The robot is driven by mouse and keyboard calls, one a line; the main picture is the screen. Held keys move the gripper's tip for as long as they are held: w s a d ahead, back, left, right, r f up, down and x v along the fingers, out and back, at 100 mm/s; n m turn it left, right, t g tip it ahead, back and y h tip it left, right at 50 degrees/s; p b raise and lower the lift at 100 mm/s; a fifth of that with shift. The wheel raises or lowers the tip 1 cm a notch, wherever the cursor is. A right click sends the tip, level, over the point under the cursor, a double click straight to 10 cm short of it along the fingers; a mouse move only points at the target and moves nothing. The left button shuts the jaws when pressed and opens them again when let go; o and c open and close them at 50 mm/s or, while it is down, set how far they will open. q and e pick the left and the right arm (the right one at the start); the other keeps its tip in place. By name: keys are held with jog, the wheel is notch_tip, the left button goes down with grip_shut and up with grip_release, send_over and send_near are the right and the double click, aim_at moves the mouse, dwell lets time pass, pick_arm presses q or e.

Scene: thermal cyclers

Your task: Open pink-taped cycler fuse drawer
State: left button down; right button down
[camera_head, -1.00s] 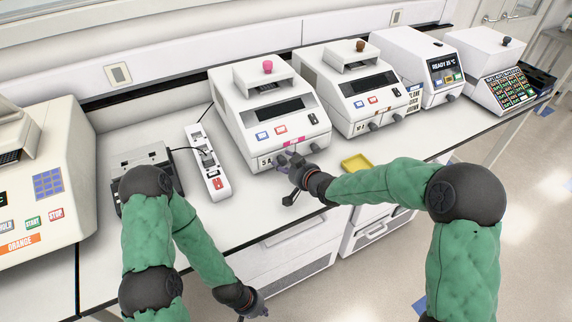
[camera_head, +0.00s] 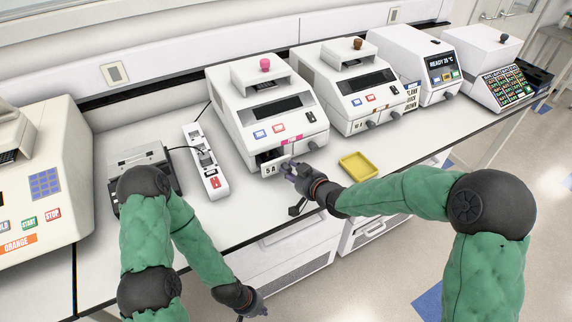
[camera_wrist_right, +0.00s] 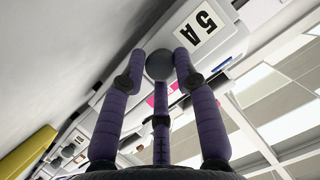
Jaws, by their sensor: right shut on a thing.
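The pink-taped cycler (camera_head: 245,110) is white, with pink tape (camera_head: 292,140) low on its front. Its fuse drawer (camera_head: 268,169), labelled 5 A, stands out from the front, with a dark opening above it. In the right wrist view the drawer front (camera_wrist_right: 215,45) has a round grey knob (camera_wrist_right: 159,65). My right gripper (camera_head: 288,168) is at the drawer's front right; in the wrist view its purple fingers (camera_wrist_right: 160,70) are shut on the knob. My left gripper (camera_head: 255,304) hangs low before the bench, away from the cycler; its finger state is unclear.
A yellow tray (camera_head: 358,166) lies on the bench right of my right gripper. A white power strip (camera_head: 207,165) lies left of the cycler. Another cycler with a brown knob (camera_head: 352,95) stands close on the right. The bench just before the pink-taped cycler is narrow.

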jog(key=s+d, duration=0.1)
jog(key=s, duration=0.1)
jog(key=s+d, duration=0.1)
jog(key=s, duration=0.1)
jog(key=s+d, duration=0.1)
jog(key=shift+s+d+f, duration=0.1)
jog(key=shift+s+d, duration=0.05)
jog(key=shift+s, duration=0.25)
jog(key=c, duration=1)
grip_release()
jog(key=shift+s+d+r, duration=0.15)
jog(key=shift+d+r, duration=0.05)
jog(key=v, duration=1.1)
jog(key=shift+s, duration=0.2)
